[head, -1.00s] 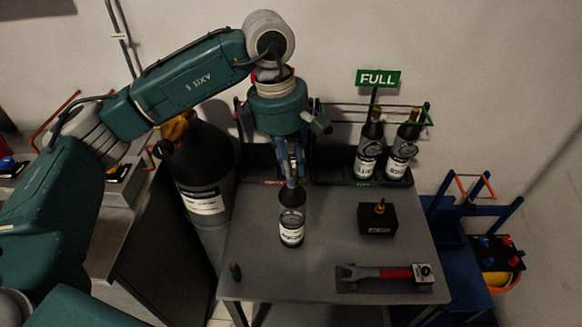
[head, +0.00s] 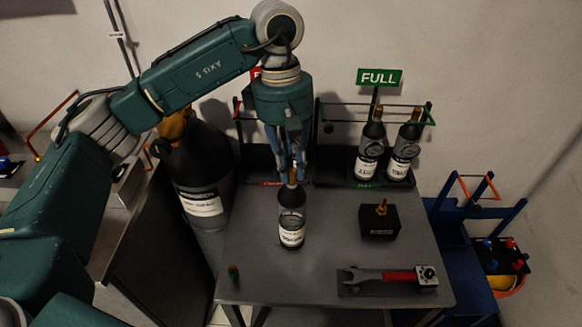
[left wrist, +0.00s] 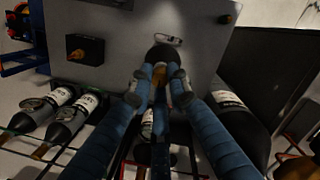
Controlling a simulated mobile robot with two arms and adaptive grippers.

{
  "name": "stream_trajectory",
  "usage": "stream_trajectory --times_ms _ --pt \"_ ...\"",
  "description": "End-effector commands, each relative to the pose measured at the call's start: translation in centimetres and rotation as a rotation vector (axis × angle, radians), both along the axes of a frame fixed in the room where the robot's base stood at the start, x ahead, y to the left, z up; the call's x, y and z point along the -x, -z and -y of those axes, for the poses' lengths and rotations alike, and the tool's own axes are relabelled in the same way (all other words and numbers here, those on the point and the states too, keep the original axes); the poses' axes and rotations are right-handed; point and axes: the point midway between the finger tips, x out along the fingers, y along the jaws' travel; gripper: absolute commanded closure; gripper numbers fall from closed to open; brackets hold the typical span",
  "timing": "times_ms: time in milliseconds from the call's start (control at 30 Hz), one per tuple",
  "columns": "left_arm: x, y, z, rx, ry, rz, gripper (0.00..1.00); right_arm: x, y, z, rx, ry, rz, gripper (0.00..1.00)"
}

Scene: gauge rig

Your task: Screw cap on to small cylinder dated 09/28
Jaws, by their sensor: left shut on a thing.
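A small dark cylinder (head: 291,215) with a white label stands upright, or nearly so, in the middle of the grey table (head: 335,250). The date on its label is too small to read. My left gripper (head: 291,174) comes down from above and is shut on the brass top of this cylinder. In the left wrist view my left gripper (left wrist: 159,80) pinches the brass piece between blue fingers, with the dark cylinder shoulder (left wrist: 161,52) beyond it. A small green and brown piece (head: 233,272), perhaps the cap, stands near the table's front left corner. My right gripper does not show.
A black block (head: 378,222) with a brass fitting and a red-handled wrench (head: 387,275) lie to the right. Two labelled bottles (head: 370,150) stand in the rack under the green FULL sign (head: 379,77). A large dark cylinder (head: 203,170) stands left of the table.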

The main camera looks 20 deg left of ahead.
Motion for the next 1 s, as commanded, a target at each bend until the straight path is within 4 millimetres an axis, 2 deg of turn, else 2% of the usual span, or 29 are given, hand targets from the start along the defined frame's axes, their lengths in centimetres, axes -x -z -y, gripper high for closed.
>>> stream_trajectory --times_ms 100,200,500,833,1000 --pt "0.14 0.45 0.02 -0.004 0.150 -0.007 1.00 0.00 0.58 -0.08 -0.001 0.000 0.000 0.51" --pt "0.17 0.42 -0.03 -0.005 0.215 -0.009 1.00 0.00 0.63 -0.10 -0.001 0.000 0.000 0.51" --pt "0.19 0.41 -0.04 -0.005 0.233 -0.008 1.00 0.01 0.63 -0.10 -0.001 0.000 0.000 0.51" --pt "0.15 0.44 -0.04 -0.007 0.457 -0.007 1.00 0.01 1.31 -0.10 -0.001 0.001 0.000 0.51" --pt "0.16 0.36 -0.08 -0.009 0.479 -0.007 1.00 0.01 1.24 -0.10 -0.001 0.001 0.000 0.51"
